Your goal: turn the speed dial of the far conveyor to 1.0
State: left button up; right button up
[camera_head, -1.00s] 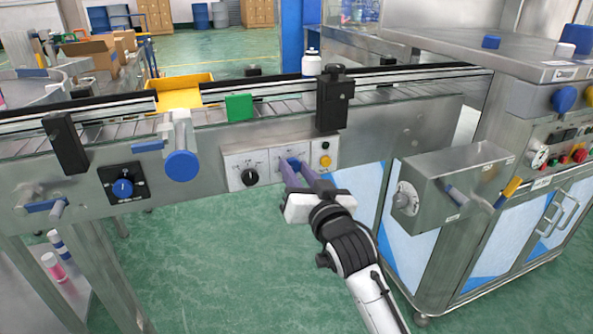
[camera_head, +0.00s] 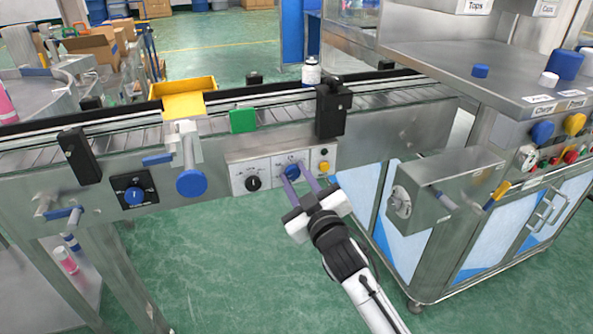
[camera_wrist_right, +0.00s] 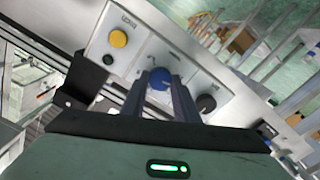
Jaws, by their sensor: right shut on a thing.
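A white control panel (camera_head: 270,172) on the front of the conveyor carries a blue dial (camera_head: 292,172), a black dial (camera_head: 253,183) to its left, and small yellow and black buttons to its right. My right gripper (camera_head: 296,175) reaches the panel from below and is shut on the blue dial. In the right wrist view, the blue dial (camera_wrist_right: 160,78) sits between the two fingers. The fingers partly cover it, and its pointer and scale cannot be read. My left gripper is not in view.
Another blue dial (camera_head: 134,195) on a black plate sits further left on the conveyor (camera_head: 220,142). A blue round knob (camera_head: 191,183) juts out between them. A steel box (camera_head: 445,190) protrudes at the right. Green floor below the panel is free.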

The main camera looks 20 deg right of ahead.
jog(key=shift+n+p, duration=0.55)
jog(key=shift+n, duration=0.95)
jog(key=o, duration=1.1)
jog(key=shift+c, duration=0.2)
jog(key=shift+s, duration=0.1)
jog(key=s, duration=1)
jog(key=shift+d, duration=0.15)
